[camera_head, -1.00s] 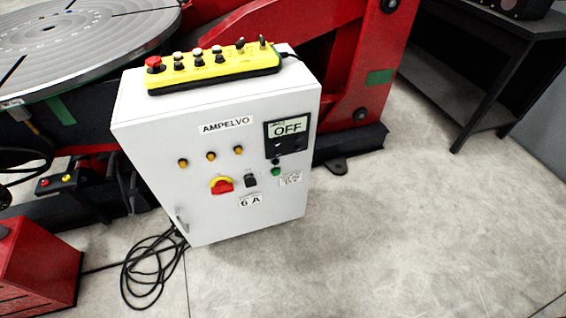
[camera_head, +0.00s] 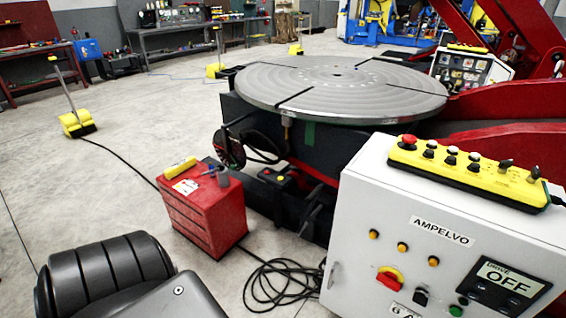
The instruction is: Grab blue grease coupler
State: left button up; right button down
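A small bluish item (camera_head: 211,170) lies on top of the red tool box (camera_head: 205,218), left of the turntable base. It may be the blue grease coupler, but it is too small to tell. A yellow item (camera_head: 180,168), a white label or paper (camera_head: 186,187) and a small grey item (camera_head: 223,179) are also on the box top. Neither of my grippers is in view.
A white control cabinet (camera_head: 420,215) with a yellow pendant (camera_head: 468,172) stands at right. The round grey turntable (camera_head: 340,85) is behind. Black cables (camera_head: 275,283) lie between box and cabinet. Open floor (camera_head: 130,190) extends left of the box; workbenches stand far back.

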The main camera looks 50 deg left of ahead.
aim_at(210, 166)
jog(key=u, duration=3)
jog(key=i, duration=2.3)
jog(key=z, duration=2.65)
